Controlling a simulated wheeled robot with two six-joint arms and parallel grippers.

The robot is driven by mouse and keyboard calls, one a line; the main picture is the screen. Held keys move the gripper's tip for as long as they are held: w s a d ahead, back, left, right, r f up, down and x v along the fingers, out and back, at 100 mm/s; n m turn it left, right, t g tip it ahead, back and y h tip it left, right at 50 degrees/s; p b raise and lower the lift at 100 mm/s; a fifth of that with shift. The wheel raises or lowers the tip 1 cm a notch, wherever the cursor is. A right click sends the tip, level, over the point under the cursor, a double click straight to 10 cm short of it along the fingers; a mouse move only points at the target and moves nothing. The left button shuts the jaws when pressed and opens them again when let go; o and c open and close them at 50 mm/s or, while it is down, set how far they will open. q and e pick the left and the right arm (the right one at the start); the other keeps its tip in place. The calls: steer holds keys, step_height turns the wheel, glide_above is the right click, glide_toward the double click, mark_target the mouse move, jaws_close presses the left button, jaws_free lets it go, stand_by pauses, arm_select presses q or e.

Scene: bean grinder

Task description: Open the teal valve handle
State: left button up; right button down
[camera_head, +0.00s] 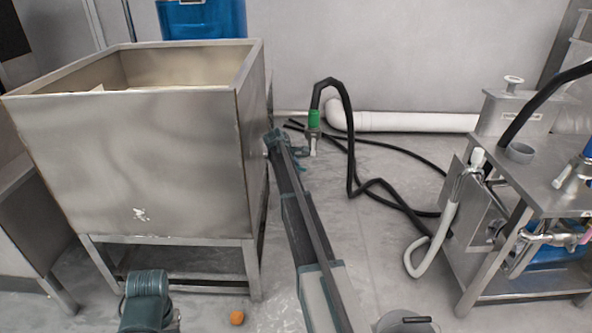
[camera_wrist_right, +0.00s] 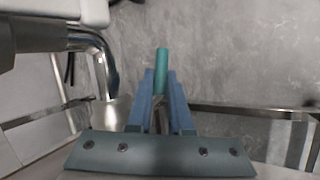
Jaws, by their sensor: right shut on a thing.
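The teal valve handle (camera_wrist_right: 162,68) shows as a short round bar in the right wrist view. My right gripper (camera_wrist_right: 161,88) is shut on it, with one blue finger on each side and the bar's end sticking out beyond the fingertips. In the head view my right arm reaches forward along the right side of the steel hopper (camera_head: 140,160), and my right gripper (camera_head: 274,139) is at the hopper's side. I cannot clearly tell the handle from the gripper there. Part of my left arm shows at the bottom left of the head view; its gripper is not seen.
A green fitting (camera_head: 314,118) on a black hose (camera_head: 350,150) stands just right of my right gripper. A steel stand (camera_head: 545,205) with pipes is at the far right. An orange ball (camera_head: 237,317) lies on the floor.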

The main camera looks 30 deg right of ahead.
stand_by(0.5)
steer(key=c, duration=0.8)
jaws_free()
steer(key=shift+c, duration=0.2)
steer(key=shift+r, duration=0.15)
steer(key=shift+r+p, duration=0.55)
steer(key=shift+p, duration=0.15)
steer(key=r+p, duration=0.3)
steer(key=shift+s+a, duration=0.1)
steer(key=shift+s, duration=0.1)
steer(key=s+a, duration=0.8)
steer(key=s, duration=0.5)
steer(key=shift+a+r+p, duration=0.2)
steer(key=shift+r+p, duration=0.1)
